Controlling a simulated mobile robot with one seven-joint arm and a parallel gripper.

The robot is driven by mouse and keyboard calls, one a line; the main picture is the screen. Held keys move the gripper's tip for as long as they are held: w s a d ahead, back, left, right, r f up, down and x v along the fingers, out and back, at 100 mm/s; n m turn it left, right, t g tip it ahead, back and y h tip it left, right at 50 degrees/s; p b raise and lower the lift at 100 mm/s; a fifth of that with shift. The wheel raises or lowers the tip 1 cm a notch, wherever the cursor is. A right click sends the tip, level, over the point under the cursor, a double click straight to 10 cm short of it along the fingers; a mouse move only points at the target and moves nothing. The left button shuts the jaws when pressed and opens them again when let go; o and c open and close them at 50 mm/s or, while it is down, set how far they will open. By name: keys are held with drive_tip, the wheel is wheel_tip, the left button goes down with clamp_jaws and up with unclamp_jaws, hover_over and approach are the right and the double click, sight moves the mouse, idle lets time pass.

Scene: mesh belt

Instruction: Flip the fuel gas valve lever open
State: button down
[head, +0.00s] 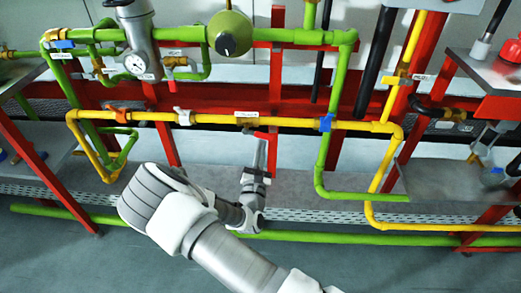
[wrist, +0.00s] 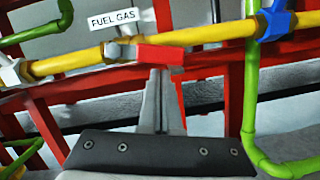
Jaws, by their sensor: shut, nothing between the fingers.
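The fuel gas valve lever (wrist: 160,55) is a short red handle at the centre of the wrist view, under the "FUEL GAS" label (wrist: 112,20). It extends to the right from its valve on the yellow pipe (wrist: 75,61), roughly along the pipe. In the head view the red lever (head: 265,136) shows small below the white label (head: 246,114). My gripper (wrist: 161,74) is shut and empty, its fingertips pointing up at the lever's lower edge. I cannot tell whether they touch it. It also shows in the head view (head: 262,142), just below the lever.
A red beam (head: 215,132) runs behind the yellow pipe. A grey shelf lies below.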

drive_tip(key=shift+r, duration=0.1)
drive_tip(key=n+p, duration=0.1)
drive_tip(key=r+p, duration=0.1)
drive_tip(key=p, duration=0.1)
drive_tip(key=shift+d+n+y, duration=0.3)
drive_tip(key=shift+n+y, duration=0.1)
drive_tip(key=n+p, duration=0.1)
drive_tip(key=p, duration=0.1)
drive_tip(key=n+p, duration=0.1)
drive_tip(key=shift+d+r+n+y, duration=0.25)
drive_tip(key=shift+n+y, duration=0.05)
drive_tip(key=shift+f, duration=0.15)
